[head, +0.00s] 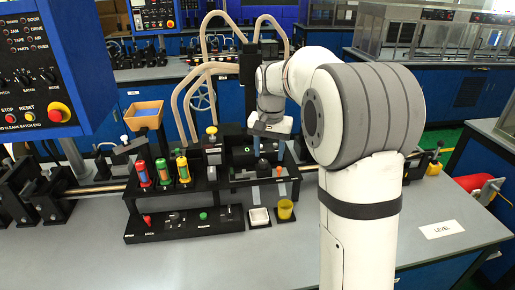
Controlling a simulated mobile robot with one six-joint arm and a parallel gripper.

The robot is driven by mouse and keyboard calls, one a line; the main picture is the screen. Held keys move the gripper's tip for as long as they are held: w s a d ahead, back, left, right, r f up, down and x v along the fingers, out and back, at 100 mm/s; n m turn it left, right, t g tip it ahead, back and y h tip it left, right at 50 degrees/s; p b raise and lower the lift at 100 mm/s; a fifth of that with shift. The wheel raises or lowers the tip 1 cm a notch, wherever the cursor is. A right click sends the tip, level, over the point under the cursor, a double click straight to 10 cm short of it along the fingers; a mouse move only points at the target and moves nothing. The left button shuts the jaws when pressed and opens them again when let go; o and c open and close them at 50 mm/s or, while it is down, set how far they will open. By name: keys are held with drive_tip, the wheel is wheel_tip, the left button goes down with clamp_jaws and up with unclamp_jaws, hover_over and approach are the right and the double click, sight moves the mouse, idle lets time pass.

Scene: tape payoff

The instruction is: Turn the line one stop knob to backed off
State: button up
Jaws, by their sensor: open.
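I cannot make out which part is the line one stop knob; no readable label marks it. A yellow-topped knob (212,130) stands on the black fixture (225,196) on the bench. A small green knob (203,216) and a red knob (147,220) are on the fixture's front strip. My gripper (269,150) points down over the fixture's right part, jaws apart, with nothing visible between them. It is small and dark here, and whether it touches anything is unclear.
A blue control panel (40,60) with a red button hangs at left. A tan hopper (145,114) is behind. The bench front is mostly clear.

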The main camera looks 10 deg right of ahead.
drive_tip(key=m+p, duration=0.2)
hover_over(263, 161)
wheel_tip(263, 161, down, 2)
drive_tip(key=shift+f+g, duration=0.15)
drive_tip(key=shift+g, duration=0.25)
drive_tip(key=shift+f+p, duration=0.4)
drive_tip(key=shift+f, duration=3.55)
drive_tip(key=shift+c, duration=0.5)
drive_tip(key=c, duration=0.9)
drive_tip(key=shift+o, duration=0.2)
